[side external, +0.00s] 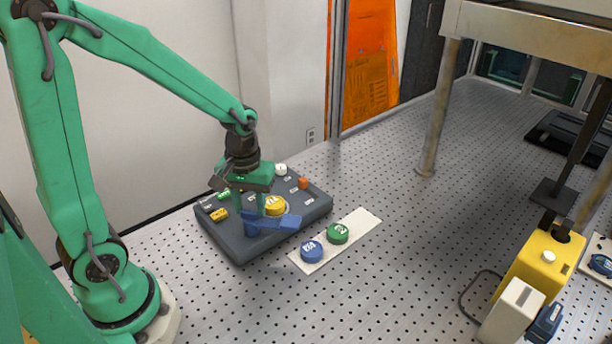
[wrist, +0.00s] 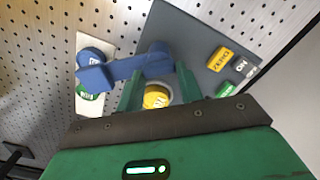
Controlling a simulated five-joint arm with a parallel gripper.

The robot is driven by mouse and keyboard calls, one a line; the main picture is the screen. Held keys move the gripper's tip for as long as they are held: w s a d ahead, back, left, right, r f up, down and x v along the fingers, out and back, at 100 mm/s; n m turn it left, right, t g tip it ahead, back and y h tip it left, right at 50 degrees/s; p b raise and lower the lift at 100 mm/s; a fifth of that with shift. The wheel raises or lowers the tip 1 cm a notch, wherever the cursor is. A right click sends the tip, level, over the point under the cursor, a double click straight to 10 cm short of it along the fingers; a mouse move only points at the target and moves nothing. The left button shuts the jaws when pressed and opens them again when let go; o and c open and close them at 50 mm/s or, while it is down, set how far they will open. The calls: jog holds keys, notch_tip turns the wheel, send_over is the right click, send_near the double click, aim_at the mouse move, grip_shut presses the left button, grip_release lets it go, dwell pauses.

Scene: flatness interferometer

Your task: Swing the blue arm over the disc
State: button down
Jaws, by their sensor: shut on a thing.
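The blue arm (side external: 285,222) is a flat bar with a thick round end, at the front edge of the dark grey unit (side external: 225,238). A yellow disc (side external: 275,204) sits in a pale round seat on the unit, just behind the bar. The bar lies beside the disc and points out toward the unit's edge. In the wrist view, the blue arm (wrist: 122,69) runs left from the fingertips. The yellow disc (wrist: 157,96) shows between the green fingers, partly hidden by my gripper.
A white strip (side external: 363,224) holds a blue disc (side external: 312,250) and a green disc (side external: 338,233), right of the unit. The unit carries yellow, green, white and orange buttons. A yellow device (side external: 540,262) stands far right.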

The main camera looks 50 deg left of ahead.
jog(key=n, duration=0.7)
jog(key=shift+s+a, duration=0.1)
jog(key=shift+s, duration=0.05)
jog(key=n, duration=0.4)
jog(key=shift+s, duration=0.1)
jog(key=shift+s+n, duration=0.1)
jog(key=shift+n, duration=1.6)
jog(key=c, duration=0.9)
grip_release()
jog(key=shift+r, duration=0.1)
jog(key=shift+r, duration=3.85)
